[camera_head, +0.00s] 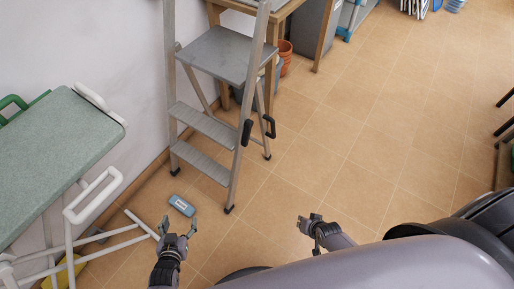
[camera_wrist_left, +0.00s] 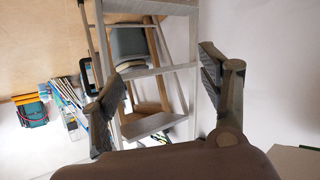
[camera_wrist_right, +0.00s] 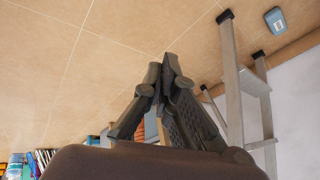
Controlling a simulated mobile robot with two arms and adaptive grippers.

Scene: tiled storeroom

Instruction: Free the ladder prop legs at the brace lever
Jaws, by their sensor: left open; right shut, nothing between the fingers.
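A grey metal step ladder (camera_head: 219,130) stands open against the left wall, with a platform (camera_head: 222,54) and two treads below it. Its rear prop legs (camera_head: 262,105) are spread behind the front rails. A black lever (camera_head: 246,132) sits on the near rail and a second black loop-shaped part (camera_head: 269,126) is just right of it. My left gripper (camera_head: 179,230) is open and empty, low in front of the ladder. In the left wrist view the ladder (camera_wrist_left: 155,70) shows between its fingers. My right gripper (camera_head: 310,222) is shut and empty, right of the ladder's foot and apart from it.
A blue-grey box-like object (camera_head: 182,206) lies on the floor near my left gripper. A green-topped table (camera_head: 62,150) with white handles and legs stands at left. A wooden table, terracotta pots (camera_head: 285,57) and a grey bin are behind the ladder.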

